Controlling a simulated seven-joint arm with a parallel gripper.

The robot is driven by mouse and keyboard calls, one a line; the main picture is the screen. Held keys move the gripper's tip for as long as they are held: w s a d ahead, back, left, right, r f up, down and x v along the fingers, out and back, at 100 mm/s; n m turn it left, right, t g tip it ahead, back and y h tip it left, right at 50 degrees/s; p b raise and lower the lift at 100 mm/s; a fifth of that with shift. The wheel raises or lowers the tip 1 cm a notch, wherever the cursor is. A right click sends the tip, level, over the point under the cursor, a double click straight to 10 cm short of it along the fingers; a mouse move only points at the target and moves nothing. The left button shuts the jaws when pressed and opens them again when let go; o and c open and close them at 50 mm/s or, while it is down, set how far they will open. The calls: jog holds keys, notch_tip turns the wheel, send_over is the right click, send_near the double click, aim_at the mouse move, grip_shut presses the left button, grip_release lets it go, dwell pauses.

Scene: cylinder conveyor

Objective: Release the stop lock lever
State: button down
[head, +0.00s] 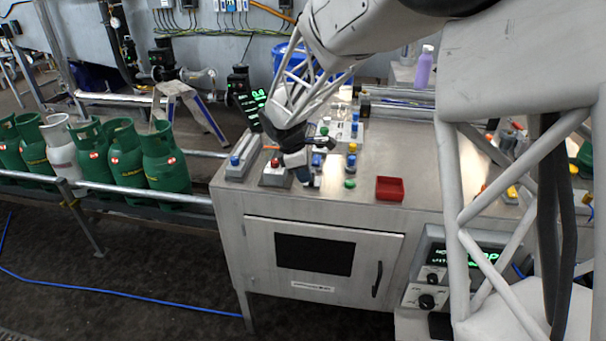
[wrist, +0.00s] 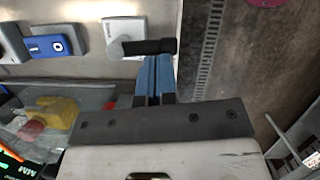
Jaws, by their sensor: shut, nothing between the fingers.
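The stop lock lever (wrist: 150,46) shows in the wrist view as a black handle on a pale square base (wrist: 122,30), pointing right. My gripper (wrist: 155,62) has its blue fingers shut together with nothing between them. The fingertips are right at the handle's lower side; I cannot tell whether they touch it. In the head view my gripper (head: 296,162) is low over the left part of the metal bench top, beside a small grey box with a red top (head: 275,172). The lever is not clear in that view, where my gripper covers part of the area.
A blue-button box (head: 235,165) stands left of my gripper. Several other small button boxes stand behind and to the right. A red tray (head: 389,188) sits near the front edge of the bench (head: 330,205). Green gas cylinders (head: 165,165) and one white one line the conveyor at left.

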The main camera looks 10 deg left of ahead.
jog(key=n, duration=0.1)
jog(key=d+n+t, duration=0.1)
jog(key=n, duration=0.1)
jog(key=d+n, duration=0.1)
jog(key=n, duration=0.1)
jog(key=shift+s+d+y, duration=0.1)
jog(key=shift+s+y, duration=0.15)
jog(key=shift+y, duration=0.05)
jog(key=n, duration=0.1)
jog(key=d+n, duration=0.1)
jog(key=n, duration=0.1)
jog(key=n+t+y, duration=0.1)
jog(key=shift+w+d+n, duration=0.2)
jog(key=shift+d+n, duration=0.1)
jog(key=shift+d, duration=0.05)
jog(key=shift+w+d+n+t+y, duration=0.15)
jog(key=shift+d+n, duration=0.1)
jog(key=shift+n, duration=0.35)
jog(key=shift+w+d+n+t+y, duration=0.15)
jog(key=shift+d+n, duration=0.05)
jog(key=shift+n, duration=0.4)
jog(key=shift+w+d+f, duration=0.1)
jog(key=shift+d, duration=0.05)
jog(key=shift+w+d, duration=0.3)
jog(key=shift+w, duration=0.05)
jog(key=shift+w+d, duration=0.15)
jog(key=shift+w, duration=0.05)
